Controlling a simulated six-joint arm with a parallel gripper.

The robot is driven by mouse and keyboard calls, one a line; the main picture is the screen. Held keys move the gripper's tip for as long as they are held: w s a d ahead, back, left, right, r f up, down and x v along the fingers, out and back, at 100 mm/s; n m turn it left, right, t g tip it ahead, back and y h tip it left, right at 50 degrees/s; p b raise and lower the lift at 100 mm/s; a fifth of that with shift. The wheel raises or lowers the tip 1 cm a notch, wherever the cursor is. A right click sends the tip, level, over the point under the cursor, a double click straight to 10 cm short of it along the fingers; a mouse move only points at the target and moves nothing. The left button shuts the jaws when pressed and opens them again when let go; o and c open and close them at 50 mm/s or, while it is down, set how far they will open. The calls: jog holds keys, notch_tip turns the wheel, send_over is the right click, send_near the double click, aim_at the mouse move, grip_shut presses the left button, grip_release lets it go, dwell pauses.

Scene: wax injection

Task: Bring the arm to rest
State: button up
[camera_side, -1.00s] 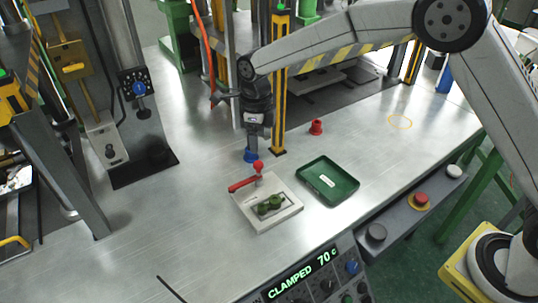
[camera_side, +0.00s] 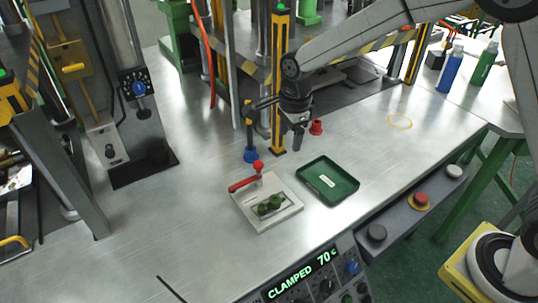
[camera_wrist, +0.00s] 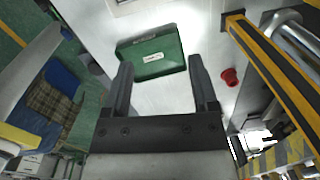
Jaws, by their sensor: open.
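My gripper (camera_side: 299,143) hangs above the bench, near the yellow-and-black post and behind the green tray. In the wrist view my gripper (camera_wrist: 160,80) is open, with nothing between its two dark fingers. The arm reaches in from the upper right of the side view.
A green tray (camera_side: 346,196) lies in front; it also shows in the wrist view (camera_wrist: 178,61). A clamp plate (camera_side: 262,226) with a red handle, a blue holder (camera_side: 250,156) with an upright dark tool, a red cup (camera_side: 316,127) and a striped post (camera_side: 280,90) stand nearby. The display reads "CLAMPED 70".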

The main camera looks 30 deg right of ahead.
jog(key=s+d+n+t, duration=0.1)
jog(key=s+d+n, duration=0.4)
jog(key=s+n, duration=0.4)
jog(key=s+d+f+n, duration=0.1)
jog(key=s+d+n, duration=0.4)
jog(key=s+n, duration=0.5)
jog(key=shift+d+f+n+t, duration=0.2)
jog(key=shift+f+n+t, duration=0.1)
jog(key=shift+t, duration=0.1)
